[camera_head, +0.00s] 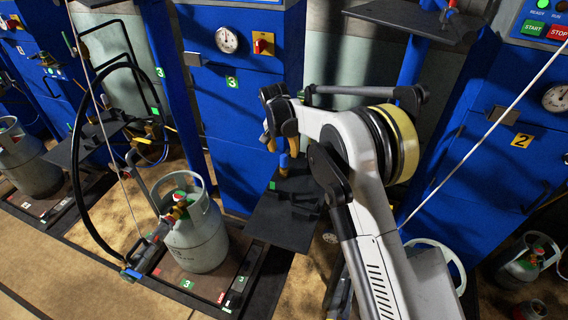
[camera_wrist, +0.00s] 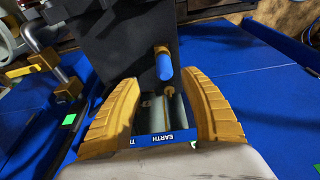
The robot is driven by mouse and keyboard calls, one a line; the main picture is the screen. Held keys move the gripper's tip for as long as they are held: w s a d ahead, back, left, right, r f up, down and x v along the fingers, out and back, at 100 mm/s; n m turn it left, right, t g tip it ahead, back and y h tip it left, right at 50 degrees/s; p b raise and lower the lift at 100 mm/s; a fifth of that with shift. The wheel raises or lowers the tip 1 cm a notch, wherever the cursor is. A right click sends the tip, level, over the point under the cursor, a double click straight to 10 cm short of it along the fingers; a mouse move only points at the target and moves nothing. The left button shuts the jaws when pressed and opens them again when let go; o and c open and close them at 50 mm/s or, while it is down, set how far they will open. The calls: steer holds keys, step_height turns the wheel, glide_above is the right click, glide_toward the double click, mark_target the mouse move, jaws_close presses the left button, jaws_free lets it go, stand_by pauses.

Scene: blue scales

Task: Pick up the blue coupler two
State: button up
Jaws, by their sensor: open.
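A blue coupler (camera_head: 284,162) shows at the dark shelf in front of the middle blue cabinet; I read no number on it. In the wrist view the blue coupler (camera_wrist: 163,64) stands against a dark bracket, between and slightly beyond my yellow fingertips. My gripper (camera_head: 280,143) points down above the shelf (camera_head: 262,222). In the wrist view my gripper (camera_wrist: 160,84) is open, with a finger to either side of the coupler's line. I see no finger clearly touching it. The coupler's lower end is partly hidden in the head view.
A grey gas cylinder (camera_head: 197,243) stands on a scale (camera_head: 243,270) left of my arm, with a black hose (camera_head: 76,175) looping beside it. Blue cabinets (camera_head: 235,120) stand behind. Another cylinder (camera_head: 30,165) stands at far left. Bare floor (camera_head: 50,265) lies at lower left.

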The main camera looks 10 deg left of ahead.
mark_target(285, 158)
steer(key=b+x, duration=0.1)
steer(key=x, duration=0.4)
steer(key=shift+w+f+b, duration=0.1)
steer(key=shift+f+b, duration=0.05)
steer(key=shift+b, duration=0.25)
steer(key=b+x, duration=0.2)
steer(key=x, duration=0.1)
steer(key=b+x, duration=0.1)
steer(key=x, duration=0.1)
steer(key=shift+w+a, duration=0.3)
steer(key=shift+w, duration=0.1)
jaws_close()
